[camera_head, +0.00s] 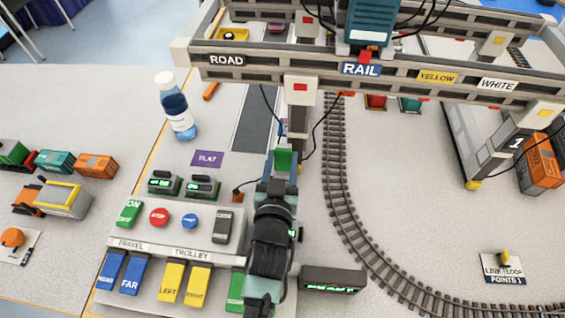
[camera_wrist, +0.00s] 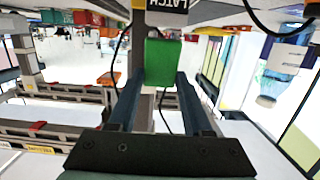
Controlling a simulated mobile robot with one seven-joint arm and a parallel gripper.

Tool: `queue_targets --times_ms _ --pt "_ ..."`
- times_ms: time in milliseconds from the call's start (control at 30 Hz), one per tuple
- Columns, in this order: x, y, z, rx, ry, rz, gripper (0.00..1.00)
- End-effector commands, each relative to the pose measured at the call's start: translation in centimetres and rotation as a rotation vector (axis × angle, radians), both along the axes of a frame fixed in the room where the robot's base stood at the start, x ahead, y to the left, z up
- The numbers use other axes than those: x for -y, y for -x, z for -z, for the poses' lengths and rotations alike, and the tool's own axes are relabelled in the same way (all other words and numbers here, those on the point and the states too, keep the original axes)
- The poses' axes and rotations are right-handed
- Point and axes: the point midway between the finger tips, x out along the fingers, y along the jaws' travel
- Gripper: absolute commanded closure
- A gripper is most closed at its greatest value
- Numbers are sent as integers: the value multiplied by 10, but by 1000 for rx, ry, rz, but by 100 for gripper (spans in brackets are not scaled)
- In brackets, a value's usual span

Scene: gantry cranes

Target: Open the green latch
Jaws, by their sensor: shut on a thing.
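The green latch (camera_head: 284,158) is a small green block on the crane's near leg, just beyond the tip of my arm. In the wrist view the green latch (camera_wrist: 162,62) sits between the two dark fingers of my gripper (camera_wrist: 157,88), near their tips. A white-lettered LATCH label (camera_wrist: 168,4) shows upside down at the top edge. My gripper (camera_head: 283,172) is shut on the latch in the head view, with its fingers partly hidden behind the wrist.
The gantry beam (camera_head: 330,68) spans above my arm, with cables hanging near the leg. A control panel (camera_head: 180,245) with coloured keys lies to the left. A bottle (camera_head: 177,108) stands beyond it. Curved rail track (camera_head: 350,215) runs to the right.

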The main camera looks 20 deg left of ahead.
Motion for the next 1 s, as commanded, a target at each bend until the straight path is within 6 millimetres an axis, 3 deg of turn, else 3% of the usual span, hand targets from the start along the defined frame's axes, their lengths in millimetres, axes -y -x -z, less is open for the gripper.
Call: queue_targets --times_ms 233,267,433,767,1000 --pt "-1 0 -1 2 0 -2 100" --pt "-1 0 -1 2 0 -2 49" --pt "-1 0 -1 1 1 -1 20" --pt "0 0 -4 0 1 0 20" --pt "0 0 -42 2 1 0 20"
